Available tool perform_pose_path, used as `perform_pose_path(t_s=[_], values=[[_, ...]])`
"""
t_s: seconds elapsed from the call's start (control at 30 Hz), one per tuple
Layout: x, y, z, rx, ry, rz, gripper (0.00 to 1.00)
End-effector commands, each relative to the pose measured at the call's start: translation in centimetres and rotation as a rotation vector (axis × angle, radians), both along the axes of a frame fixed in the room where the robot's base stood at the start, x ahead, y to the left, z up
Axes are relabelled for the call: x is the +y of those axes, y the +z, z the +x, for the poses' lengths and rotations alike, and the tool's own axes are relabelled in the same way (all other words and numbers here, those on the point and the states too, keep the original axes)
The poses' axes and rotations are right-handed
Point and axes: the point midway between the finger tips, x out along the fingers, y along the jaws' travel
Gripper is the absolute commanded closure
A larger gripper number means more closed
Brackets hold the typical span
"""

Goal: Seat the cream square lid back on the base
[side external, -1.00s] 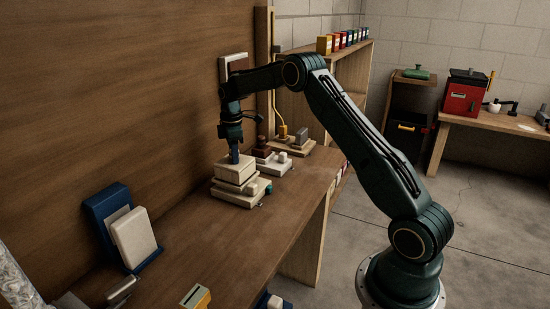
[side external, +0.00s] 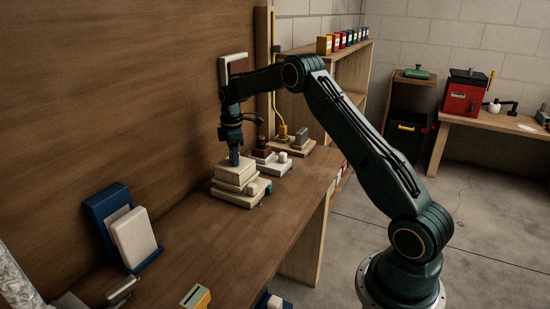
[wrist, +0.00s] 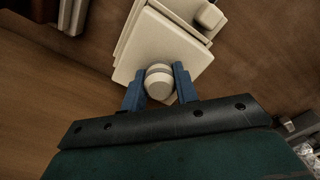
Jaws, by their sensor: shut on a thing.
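The cream square lid (side external: 235,172) is on top of the cream base (side external: 232,199) on the bench, stacked over it. Whether it is fully seated cannot be told. In the wrist view the lid (wrist: 165,45) has a round cream knob (wrist: 158,82). My gripper (side external: 235,160) points down over the lid. In the wrist view its two blue fingers (wrist: 158,86) are shut on the knob, one on each side.
Other small fixtures (side external: 273,162) stand just behind the base on the bench (side external: 190,235). A blue holder (side external: 100,212) with a cream panel (side external: 135,238) leans at the left. The brown wall panel (side external: 120,90) rises close behind. The bench between is clear.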

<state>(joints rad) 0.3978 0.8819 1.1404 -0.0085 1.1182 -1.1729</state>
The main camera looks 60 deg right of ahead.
Motion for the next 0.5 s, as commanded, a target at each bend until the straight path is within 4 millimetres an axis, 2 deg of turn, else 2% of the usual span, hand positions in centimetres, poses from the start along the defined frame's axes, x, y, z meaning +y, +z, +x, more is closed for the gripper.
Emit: perform_pose_path(t_s=[0.5], values=[[-0.01, -0.41, 0.01, -0.001, 0.0, -0.001, 1.0]])
